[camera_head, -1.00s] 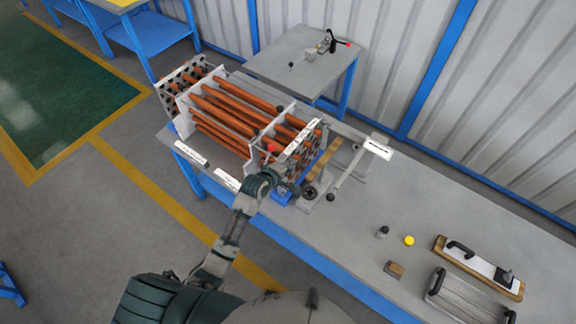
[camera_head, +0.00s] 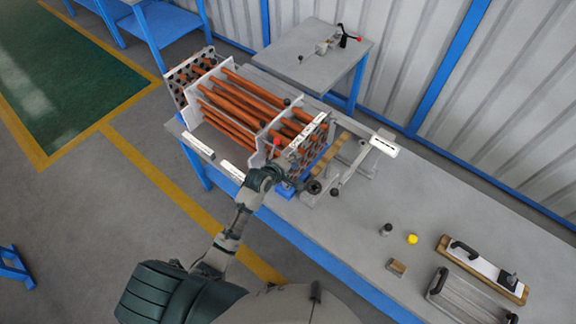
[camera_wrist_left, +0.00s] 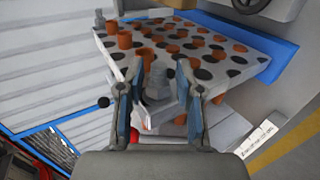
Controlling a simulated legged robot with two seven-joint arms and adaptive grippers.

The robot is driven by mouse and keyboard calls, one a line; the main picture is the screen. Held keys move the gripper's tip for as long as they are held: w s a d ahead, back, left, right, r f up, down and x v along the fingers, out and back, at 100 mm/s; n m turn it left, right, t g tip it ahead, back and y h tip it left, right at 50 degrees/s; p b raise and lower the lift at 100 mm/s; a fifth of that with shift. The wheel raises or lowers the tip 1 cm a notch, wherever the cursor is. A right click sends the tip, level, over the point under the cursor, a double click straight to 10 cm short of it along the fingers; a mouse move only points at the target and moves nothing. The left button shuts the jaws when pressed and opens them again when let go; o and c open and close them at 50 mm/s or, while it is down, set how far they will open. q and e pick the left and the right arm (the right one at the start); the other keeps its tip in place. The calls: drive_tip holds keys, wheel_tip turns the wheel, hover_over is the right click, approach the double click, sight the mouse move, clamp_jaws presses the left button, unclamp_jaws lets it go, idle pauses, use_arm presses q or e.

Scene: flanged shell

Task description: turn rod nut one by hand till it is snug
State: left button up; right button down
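The tube bundle with its copper tubes (camera_head: 240,100) lies on the bench in the head view. Its perforated end plate (camera_wrist_left: 215,55) shows in the left wrist view, with copper tube ends and dark holes. My left gripper (camera_head: 290,187) is at the near right end of the bundle. In the wrist view its two blue-padded fingers (camera_wrist_left: 158,88) stand apart on either side of a grey nut-like piece (camera_wrist_left: 157,82), which I take for rod nut one. Gaps seem to show beside it, so the fingers look open around it. My right gripper is not in view.
A black knob (camera_head: 313,187) and a metal bracket (camera_head: 383,143) stand right of the bundle. A yellow cap (camera_head: 412,239), a small block (camera_head: 396,267) and handled tools (camera_head: 482,268) lie farther right. The bench middle is clear.

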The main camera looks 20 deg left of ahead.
use_arm(q)
drive_tip(key=v, duration=1)
drive_tip(key=shift+s, duration=0.2)
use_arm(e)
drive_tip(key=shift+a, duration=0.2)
